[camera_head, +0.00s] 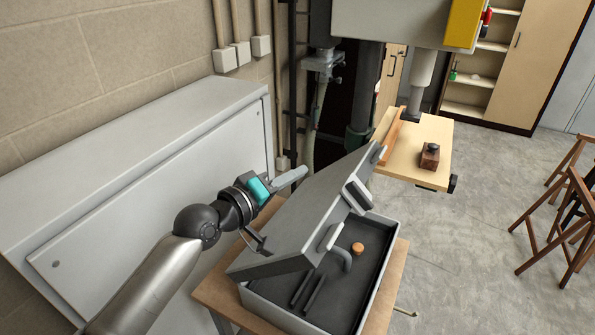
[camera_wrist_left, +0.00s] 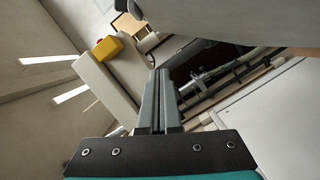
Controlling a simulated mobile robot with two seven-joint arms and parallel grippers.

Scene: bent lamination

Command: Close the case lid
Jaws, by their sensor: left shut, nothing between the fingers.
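The grey case (camera_head: 377,290) sits on a small wooden table, and its dark tray shows from above. Its lid (camera_head: 305,212) is part open, tilted up over the left and back of the tray. My left gripper (camera_head: 302,172), with a teal body, is behind the lid, on its outer left side near the upper edge. Its fingers are shut and empty; I cannot tell if they touch the lid. In the left wrist view the shut fingers (camera_wrist_left: 158,75) point up the picture, and a smooth grey surface (camera_wrist_left: 235,18), likely the lid, fills the upper right. My right gripper is not in view.
An orange piece (camera_head: 358,248) and dark rods (camera_head: 308,290) lie in the tray. A large grey cabinet (camera_head: 165,185) stands against the wall at left. Behind is a machine with a wooden table (camera_head: 425,140).

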